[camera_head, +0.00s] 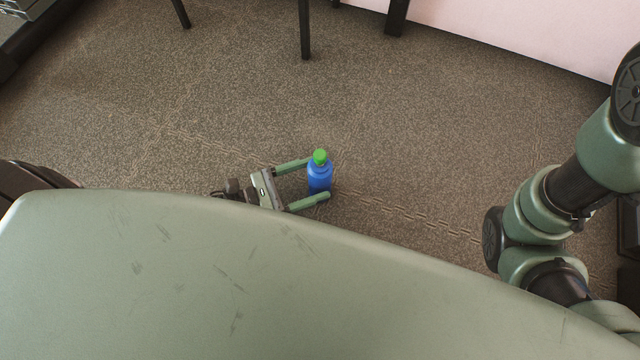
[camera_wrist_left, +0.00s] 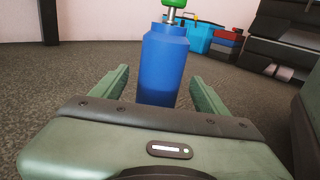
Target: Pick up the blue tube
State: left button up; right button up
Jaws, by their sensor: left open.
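The blue tube (camera_head: 319,179) is a blue bottle with a green cap, standing upright on the floor in the head view. It also shows in the left wrist view (camera_wrist_left: 163,65), where its cap is partly cut off by the top edge. My left gripper (camera_head: 320,179) is open, with one finger on either side of the tube near the fingertips. In the left wrist view the fingers (camera_wrist_left: 160,85) flank the tube with a visible gap on each side. The bottle's base is hidden behind the gripper body there. My right gripper is not in view.
The speckled brown floor (camera_head: 430,110) around the tube is clear. Dark legs (camera_head: 304,30) stand at the back near a pale wall (camera_head: 520,30). The wrist view shows a light blue bin (camera_wrist_left: 199,38) and stacked dark cases (camera_wrist_left: 280,40) behind the tube.

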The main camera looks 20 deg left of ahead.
pick_arm(q)
jog(key=shift+x, duration=1.2)
jog(key=c, duration=1.4)
grip_shut()
jog(key=shift+r, duration=0.1)
